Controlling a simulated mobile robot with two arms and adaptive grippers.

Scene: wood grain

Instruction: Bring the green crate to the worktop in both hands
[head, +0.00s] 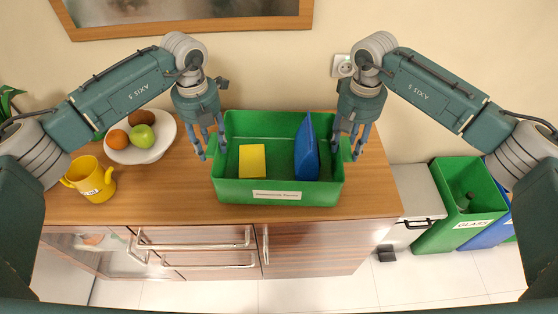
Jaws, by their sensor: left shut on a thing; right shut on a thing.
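The green crate (278,190) is over the wooden worktop (160,205), near its front edge. I cannot tell whether it rests on the surface or hangs just above it. A yellow block (252,160) and a blue wedge-shaped thing (306,150) are inside it. A pale label is on its front wall. My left gripper (211,147) is shut on the crate's left side. My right gripper (352,147) is shut on its right side. The fingers partly hide both side walls.
A white fruit bowl (148,154) and a yellow two-handled cup (92,180) stand left of the crate. A socket (342,65) is on the wall behind. Green (455,220) and blue (487,232) bins stand on the floor at right. The worktop's right end is clear.

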